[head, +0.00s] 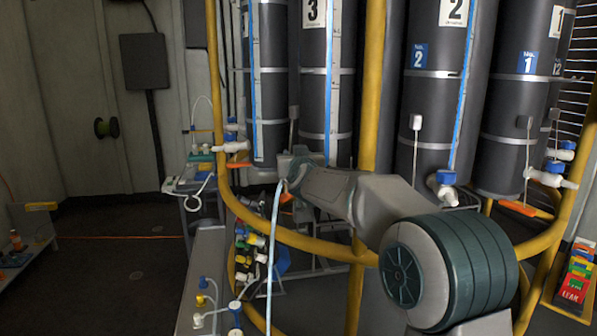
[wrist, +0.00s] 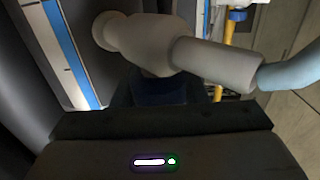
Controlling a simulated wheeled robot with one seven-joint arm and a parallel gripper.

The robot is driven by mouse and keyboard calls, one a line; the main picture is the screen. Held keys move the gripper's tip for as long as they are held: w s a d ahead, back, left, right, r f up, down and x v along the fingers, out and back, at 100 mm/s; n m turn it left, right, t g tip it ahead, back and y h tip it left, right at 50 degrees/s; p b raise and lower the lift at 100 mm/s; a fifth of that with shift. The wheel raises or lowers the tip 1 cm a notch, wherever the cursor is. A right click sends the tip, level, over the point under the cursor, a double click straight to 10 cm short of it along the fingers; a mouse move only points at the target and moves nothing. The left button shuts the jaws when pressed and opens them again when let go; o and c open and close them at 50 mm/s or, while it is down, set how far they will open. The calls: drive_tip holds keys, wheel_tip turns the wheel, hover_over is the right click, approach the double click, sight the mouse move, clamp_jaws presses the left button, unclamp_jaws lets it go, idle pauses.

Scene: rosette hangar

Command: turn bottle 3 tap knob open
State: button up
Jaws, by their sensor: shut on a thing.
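Bottle 3 (head: 312,95) is a tall dark cylinder with a white "3" label behind the yellow rail. My arm reaches in front of its lower end in the head view and hides most of its tap and my gripper. In the wrist view the pale grey tap body (wrist: 150,50) lies across the top, with a light blue hose (wrist: 290,72) on its right end. Just below the body, a dark blue knob (wrist: 158,92) sits between the dark fingers of my gripper (wrist: 160,97). My gripper is shut on this knob. The knob's turn angle is hard to tell.
Yellow rails (head: 371,90) curve around the bottles, close to my arm. Bottle 2 (head: 440,100) and bottle 1 (head: 521,125), each with a tap, stand to the right. Another tap (head: 232,147) is at the left. The floor (head: 110,260) at the left is mostly clear.

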drive_tip(key=shift+f+n+g+y+b, duration=0.3)
drive_tip(key=shift+n+y+b, duration=0.5)
drive_tip(key=shift+b, duration=1.55)
drive_tip(key=shift+f+n+g+y+b, duration=0.15)
drive_tip(key=shift+n+g+y+b, duration=0.25)
drive_tip(key=shift+y+b, duration=1.3)
drive_tip(key=n+b, duration=0.1)
drive_tip(key=b, duration=0.1)
drive_tip(key=g+y+b, duration=0.1)
drive_tip(key=b, duration=0.1)
drive_tip(key=shift+s+a+r+n+b, duration=0.1)
drive_tip(key=shift+a+r+n+b, duration=0.1)
drive_tip(key=shift+r+n+b, duration=0.15)
drive_tip(key=shift+a+r+n+y+b, duration=0.1)
drive_tip(key=shift+r+n+y+b, duration=0.05)
drive_tip(key=shift+n+y+b, duration=0.2)
drive_tip(key=o, duration=1)
drive_tip(key=shift+s, duration=0.1)
drive_tip(key=b+v, duration=0.2)
drive_tip(key=v, duration=0.2)
drive_tip(key=b+v, duration=0.2)
drive_tip(key=v, duration=0.3)
drive_tip(key=b+v, duration=0.1)
drive_tip(key=v, duration=0.3)
drive_tip(key=shift+s+d+r+b, duration=0.2)
drive_tip(key=shift+s+d+b, duration=0.05)
drive_tip(key=shift+b, duration=0.15)
